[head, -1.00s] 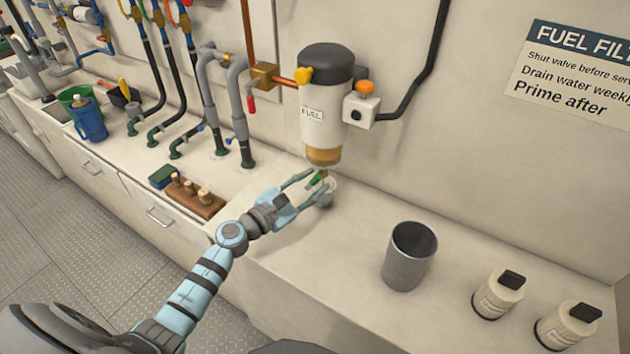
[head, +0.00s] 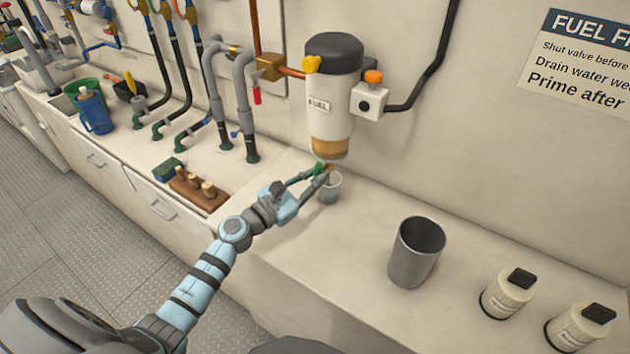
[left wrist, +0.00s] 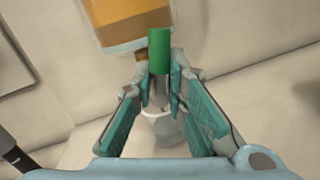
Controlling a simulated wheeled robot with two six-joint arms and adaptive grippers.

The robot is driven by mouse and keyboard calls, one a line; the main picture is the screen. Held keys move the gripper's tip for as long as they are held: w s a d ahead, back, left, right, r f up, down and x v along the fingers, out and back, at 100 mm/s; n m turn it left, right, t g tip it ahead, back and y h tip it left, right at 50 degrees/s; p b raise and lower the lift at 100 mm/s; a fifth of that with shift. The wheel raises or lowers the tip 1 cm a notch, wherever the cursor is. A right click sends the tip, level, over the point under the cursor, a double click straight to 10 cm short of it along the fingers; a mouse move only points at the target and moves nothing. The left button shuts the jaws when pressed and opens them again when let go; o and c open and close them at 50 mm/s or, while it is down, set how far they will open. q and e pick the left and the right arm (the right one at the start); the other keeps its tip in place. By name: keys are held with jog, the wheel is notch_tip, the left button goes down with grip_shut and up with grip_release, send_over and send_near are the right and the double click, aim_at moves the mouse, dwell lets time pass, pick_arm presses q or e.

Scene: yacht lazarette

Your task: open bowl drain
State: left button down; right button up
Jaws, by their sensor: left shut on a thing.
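The fuel filter (head: 332,95) hangs on the wall, with a black cap, a white body labelled FUEL and an amber bowl (head: 330,147) at its bottom. The amber bowl also shows at the top of the left wrist view (left wrist: 145,20). A green drain handle (left wrist: 158,52) sits just under the bowl. My left gripper (head: 322,171) is shut on the drain handle, its fingertips (left wrist: 161,80) close on both sides of it. A small clear cup (head: 330,187) stands on the counter below the drain, partly hidden by the fingers. My right gripper is in neither view.
A yellow knob (head: 312,63) is on the filter's left side and a box with an orange knob (head: 373,77) on its right. A grey metal cup (head: 416,252) and two white bottles (head: 508,293) stand on the counter at right. A wooden plug rack (head: 198,190) is at left.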

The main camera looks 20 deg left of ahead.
pick_arm(q)
jog(key=shift+a+n+t+b, duration=0.2)
jog(key=shift+n+t+b, duration=0.45)
jog(key=shift+n, duration=0.95)
jog(key=shift+w+r, duration=0.1)
jog(key=c, duration=1.6)
grip_release()
jog(key=shift+w, duration=0.1)
jog(key=shift+s+a, duration=0.1)
jog(key=shift+s, duration=0.25)
jog(key=v, duration=1.1)
jog(key=shift+s, duration=0.15)
jog(key=shift+a, duration=0.1)
